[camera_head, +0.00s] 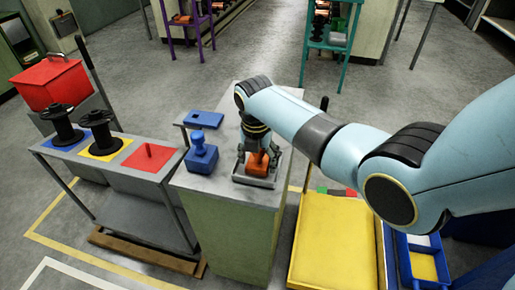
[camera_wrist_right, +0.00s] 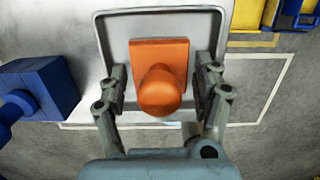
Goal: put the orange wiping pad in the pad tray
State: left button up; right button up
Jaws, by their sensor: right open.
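The orange wiping pad (camera_head: 258,166) has a rounded knob on a square base. It lies inside the grey-rimmed pad tray (camera_head: 262,185) on the counter. In the wrist view the pad (camera_wrist_right: 158,55) is within the tray's rim (camera_wrist_right: 160,10). My right gripper (camera_head: 257,158) is over the tray. In the wrist view its fingers (camera_wrist_right: 162,82) are open, one on each side of the pad, with gaps between them and the pad. My left gripper is not in view.
A blue knobbed block (camera_head: 201,156) stands left of the tray on the grey counter (camera_head: 228,194). A blue flat piece (camera_head: 204,119) lies behind it. Left is a rack with black spools (camera_head: 99,133). A yellow-topped surface (camera_head: 335,240) is at the right.

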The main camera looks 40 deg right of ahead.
aim_at(259, 168)
notch_tip(259, 168, up, 12)
jog(key=s+a+p, duration=0.1)
jog(key=shift+f, duration=0.2)
dwell(0.4)
jog(key=s+a+r+m+t, duration=0.1)
jog(key=s+r+m, duration=0.2)
jog(key=s+m, duration=0.9)
jog(key=s+a+r+m+t, duration=0.1)
jog(key=s+r+m+t, duration=0.15)
jog(key=s+m, duration=1.05)
jog(key=s+d+f+g+b, duration=0.15)
jog(key=f+b, duration=0.25)
jog(key=f, duration=1.5)
jog(key=s+d+f+g+b, duration=0.15)
jog(key=f+b, duration=0.35)
jog(key=f, duration=1.4)
jog(key=s+f+b, duration=0.5)
jog(key=s+f, duration=1.2)
jog(key=f, duration=0.1)
jog(key=shift+s+d+f+m, duration=0.15)
jog(key=shift+d+f+m, duration=0.15)
jog(key=shift+f+m, duration=0.1)
